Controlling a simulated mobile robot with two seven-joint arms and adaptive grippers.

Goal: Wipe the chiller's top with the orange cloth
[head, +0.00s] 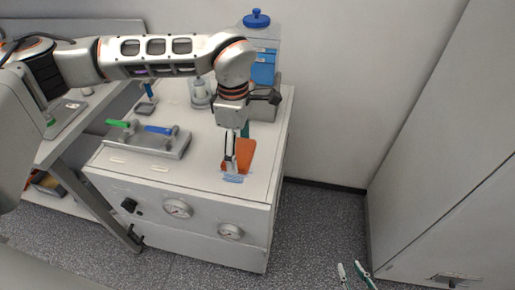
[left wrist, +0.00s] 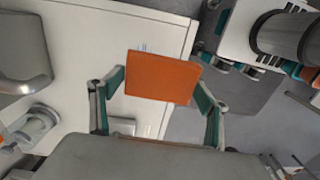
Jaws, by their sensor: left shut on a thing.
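The orange cloth (head: 241,154) is at the front right of the chiller's white top (head: 203,158). It looks like a flat orange block in the left wrist view (left wrist: 163,77). My left gripper (head: 236,165) points down and is shut on the cloth, its fingers on either side of it in the wrist view (left wrist: 158,98). A small blue streaked mark (head: 233,178) lies on the top just in front of the cloth. I cannot tell whether the cloth touches the top. My right gripper (head: 350,272) shows only its fingertips at the bottom edge, apart and empty.
A manifold with green and blue valve handles (head: 150,140) stands on the top, left of the cloth. A clear jar (head: 201,93) and a blue-lidded container (head: 262,60) stand behind. Gauges (head: 177,208) are on the front face. Floor to the right is clear up to a grey cabinet (head: 440,160).

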